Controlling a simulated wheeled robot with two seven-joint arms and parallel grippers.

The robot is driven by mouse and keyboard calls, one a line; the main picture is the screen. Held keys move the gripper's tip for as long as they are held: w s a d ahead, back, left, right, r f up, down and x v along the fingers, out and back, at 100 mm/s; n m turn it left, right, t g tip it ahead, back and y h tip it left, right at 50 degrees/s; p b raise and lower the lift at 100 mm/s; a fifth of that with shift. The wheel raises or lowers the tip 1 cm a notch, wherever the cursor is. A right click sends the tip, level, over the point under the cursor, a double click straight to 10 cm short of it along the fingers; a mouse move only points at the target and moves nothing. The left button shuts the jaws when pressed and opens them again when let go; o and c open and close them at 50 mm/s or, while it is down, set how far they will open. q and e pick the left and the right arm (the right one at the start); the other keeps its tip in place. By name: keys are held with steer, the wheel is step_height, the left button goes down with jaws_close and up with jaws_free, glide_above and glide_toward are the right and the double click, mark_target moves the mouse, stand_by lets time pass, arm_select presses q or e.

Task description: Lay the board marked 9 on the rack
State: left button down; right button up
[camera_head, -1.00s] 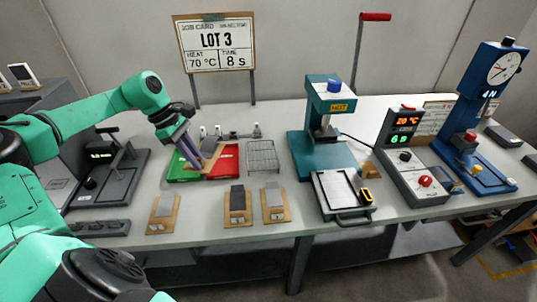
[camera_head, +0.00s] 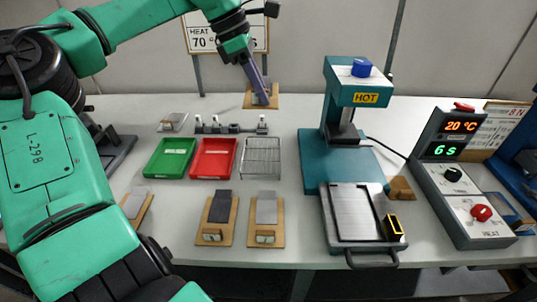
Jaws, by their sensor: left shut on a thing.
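My left gripper (camera_head: 261,92) reaches down at the back of the table and is shut on a wooden board (camera_head: 248,100) with a dark grey piece on it. I cannot read a number on this board. The wire rack (camera_head: 262,157) stands in front of the held board, right of the red tray, and looks empty. Two more wooden boards with grey strips lie at the front, a left one (camera_head: 215,233) and a right one (camera_head: 266,237); their marks are too small to read. Another board (camera_head: 145,213) is partly hidden by my arm. My right gripper is not in view.
A green tray (camera_head: 170,158) and a red tray (camera_head: 213,158) lie left of the rack. A row of small fittings (camera_head: 230,126) runs behind them. A teal press (camera_head: 350,130) marked HOT stands to the right, with a control box (camera_head: 460,180) beyond it.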

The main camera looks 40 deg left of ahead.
arm_select(q)
steer(key=f, duration=1.7)
steer(key=shift+s+a+f+b, duration=0.15)
steer(key=shift+s+f+b, duration=0.15)
steer(key=shift+s+f, duration=0.1)
steer(key=shift+f, duration=0.15)
steer(key=c, duration=0.8)
jaws_free()
steer(key=shift+c, duration=0.2)
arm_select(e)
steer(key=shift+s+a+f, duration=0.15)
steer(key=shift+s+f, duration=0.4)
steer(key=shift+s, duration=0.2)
arm_select(q)
steer(key=shift+r, duration=0.3)
steer(key=v, duration=1.1)
steer(key=shift+a+r, duration=0.15)
steer(key=shift+r, duration=0.15)
